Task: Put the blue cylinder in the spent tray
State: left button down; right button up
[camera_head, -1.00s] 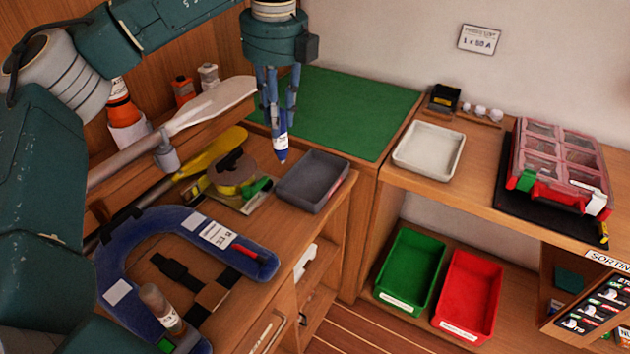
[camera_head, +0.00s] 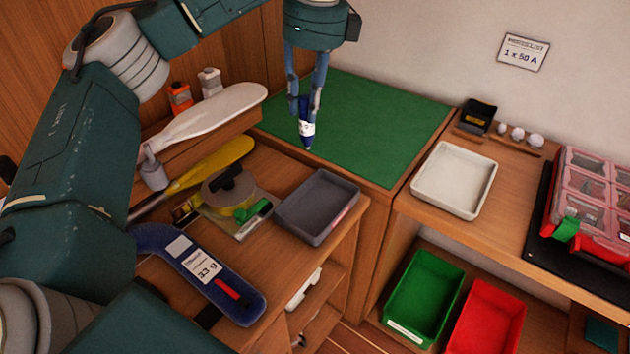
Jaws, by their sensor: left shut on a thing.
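My left gripper (camera_head: 307,100) comes down from the top centre and is shut on the blue cylinder (camera_head: 307,135), which has a white label band and points downward. It hangs above the near left edge of the green mat, behind the grey tray. A grey tray (camera_head: 349,217) sits empty on the wooden bench below and right of the cylinder. A white tray (camera_head: 455,178) stands empty on the right-hand counter. I cannot read a label that marks either as the spent tray. My right gripper is out of view.
A green bin (camera_head: 425,300) and a red bin (camera_head: 487,318) stand on the lower shelf. A tape dispenser (camera_head: 232,196), a blue curved piece (camera_head: 205,272) and a yellow paddle (camera_head: 213,163) lie on the bench. A clear-lidded red case (camera_head: 592,190) is at right. The green mat (camera_head: 370,130) is clear.

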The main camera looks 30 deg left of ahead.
aim_at(308, 149)
pick_arm(q)
notch_tip(308, 149, down, 7)
jog(key=shift+a+f+p, duration=0.1)
jog(key=shift+f+p, duration=0.1)
jog(key=shift+p, duration=0.3)
notch_tip(308, 149, down, 5)
jog(key=shift+f+p, duration=0.1)
jog(key=shift+p, duration=0.3)
jog(key=shift+f, duration=0.35)
notch_tip(308, 149, down, 4)
jog(key=shift+r+p, duration=0.15)
jog(key=shift+p, duration=0.15)
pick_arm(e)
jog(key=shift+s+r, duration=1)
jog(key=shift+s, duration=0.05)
pick_arm(q)
jog(key=c, duration=1.9)
grip_release()
jog(key=o, duration=0.4)
jog(key=shift+o, duration=0.2)
